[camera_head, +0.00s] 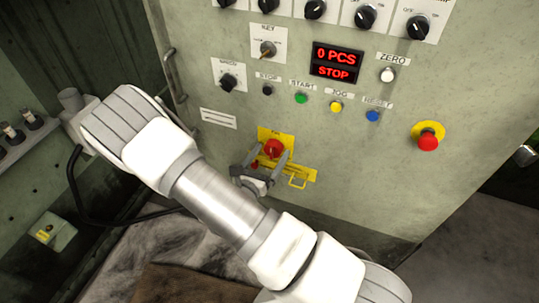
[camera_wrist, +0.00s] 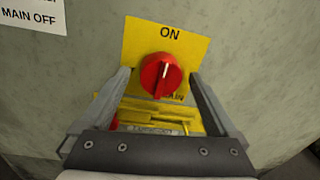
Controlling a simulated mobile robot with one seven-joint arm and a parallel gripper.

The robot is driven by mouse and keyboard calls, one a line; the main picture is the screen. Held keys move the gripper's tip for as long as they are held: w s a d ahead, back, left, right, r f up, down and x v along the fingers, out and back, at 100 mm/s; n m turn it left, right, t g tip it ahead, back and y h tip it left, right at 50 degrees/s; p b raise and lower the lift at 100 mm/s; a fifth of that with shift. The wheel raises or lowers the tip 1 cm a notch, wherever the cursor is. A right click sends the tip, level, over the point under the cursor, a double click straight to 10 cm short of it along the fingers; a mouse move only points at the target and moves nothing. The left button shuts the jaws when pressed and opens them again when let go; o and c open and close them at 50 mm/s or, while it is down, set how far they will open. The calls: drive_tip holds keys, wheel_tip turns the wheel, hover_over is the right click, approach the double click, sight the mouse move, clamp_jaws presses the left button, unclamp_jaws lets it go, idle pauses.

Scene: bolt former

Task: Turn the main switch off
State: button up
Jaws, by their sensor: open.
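The main switch (camera_head: 273,148) is a red rotary knob on a yellow plate, low on the machine's green-grey front panel. In the wrist view the red knob (camera_wrist: 161,75) has a white pointer mark directed up at the word ON. My gripper (camera_head: 270,160) is open in front of the switch, and its fingers show in the wrist view (camera_wrist: 160,85) to the left and right of the knob. A gap shows between the knob and each finger. The lower part of the yellow plate is partly hidden behind my gripper.
A red emergency button (camera_head: 428,142) is to the right. Coloured push buttons, a display reading 0 PCS STOP (camera_head: 336,63) and black knobs are above. A MAIN OFF label (camera_wrist: 32,15) is upper left.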

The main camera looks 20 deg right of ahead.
drive_tip(key=c, duration=1.4)
drive_tip(key=shift+o, duration=0.2)
drive_tip(key=n+p, duration=0.3)
drive_tip(key=shift+r+n, duration=0.2)
drive_tip(key=shift+n, duration=0.1)
drive_tip(key=n+p, duration=0.4)
drive_tip(key=n, duration=0.1)
drive_tip(key=shift+s+f+n+t, duration=0.1)
drive_tip(key=shift+n+t, duration=0.2)
drive_tip(key=n+p, duration=0.2)
drive_tip(key=n, duration=0.2)
drive_tip(key=shift+d+n, duration=0.1)
drive_tip(key=shift+n, duration=0.3)
drive_tip(key=shift+f+n+t+y+p, duration=0.1)
drive_tip(key=shift+n+t+y+p, duration=0.2)
drive_tip(key=shift+n, duration=0.85)
drive_tip(key=shift+f+n+t+p, duration=0.1)
drive_tip(key=shift+n+p, duration=0.25)
drive_tip(key=shift+n, duration=0.8)
